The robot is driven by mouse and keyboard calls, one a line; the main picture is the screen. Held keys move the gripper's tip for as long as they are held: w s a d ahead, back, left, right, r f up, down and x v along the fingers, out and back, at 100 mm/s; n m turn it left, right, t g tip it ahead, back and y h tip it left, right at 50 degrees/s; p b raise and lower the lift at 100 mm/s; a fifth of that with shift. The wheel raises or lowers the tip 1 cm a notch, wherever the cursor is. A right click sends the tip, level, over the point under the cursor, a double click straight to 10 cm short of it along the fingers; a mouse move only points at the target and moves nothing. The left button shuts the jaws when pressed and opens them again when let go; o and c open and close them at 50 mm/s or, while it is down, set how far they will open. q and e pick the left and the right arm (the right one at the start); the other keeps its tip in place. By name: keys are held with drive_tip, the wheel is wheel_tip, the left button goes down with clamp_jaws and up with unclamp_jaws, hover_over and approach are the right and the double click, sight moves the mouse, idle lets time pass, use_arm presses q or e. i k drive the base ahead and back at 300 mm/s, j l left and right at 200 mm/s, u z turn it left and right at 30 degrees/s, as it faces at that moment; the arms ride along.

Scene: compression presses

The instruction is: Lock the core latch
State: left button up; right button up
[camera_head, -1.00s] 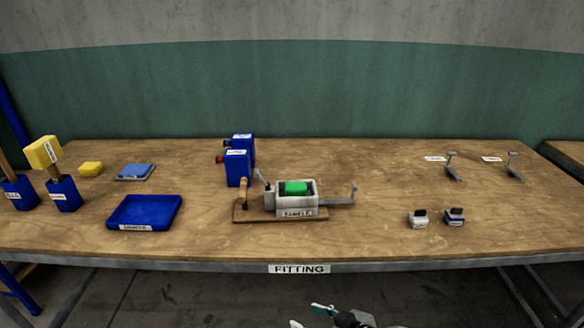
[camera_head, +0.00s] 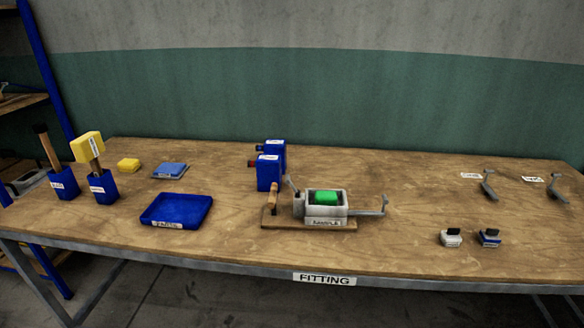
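A small press fixture labelled "SAMPLE" (camera_head: 326,222) stands on a wooden base (camera_head: 285,222) near the middle of the table. A green block (camera_head: 325,197) sits in its open white box. A wooden-handled lever (camera_head: 273,197) stands upright at its left end, and a grey metal lever (camera_head: 372,210) sticks out at its right end. A thin grey arm (camera_head: 292,187) rises at the box's left side. I cannot tell which part is the core latch or whether it is locked. Neither of my grippers is in view.
Two blue boxes (camera_head: 268,174) stand behind the fixture. A blue tray (camera_head: 177,211) lies to its left, with a yellow-headed mallet (camera_head: 88,147) in a blue holder farther left. Two small blocks (camera_head: 451,238) and two metal levers (camera_head: 488,187) lie to the right. The front middle is clear.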

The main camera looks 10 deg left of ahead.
sight(287, 181)
drive_tip(key=i+l, duration=0.1)
drive_tip(key=i, duration=0.85)
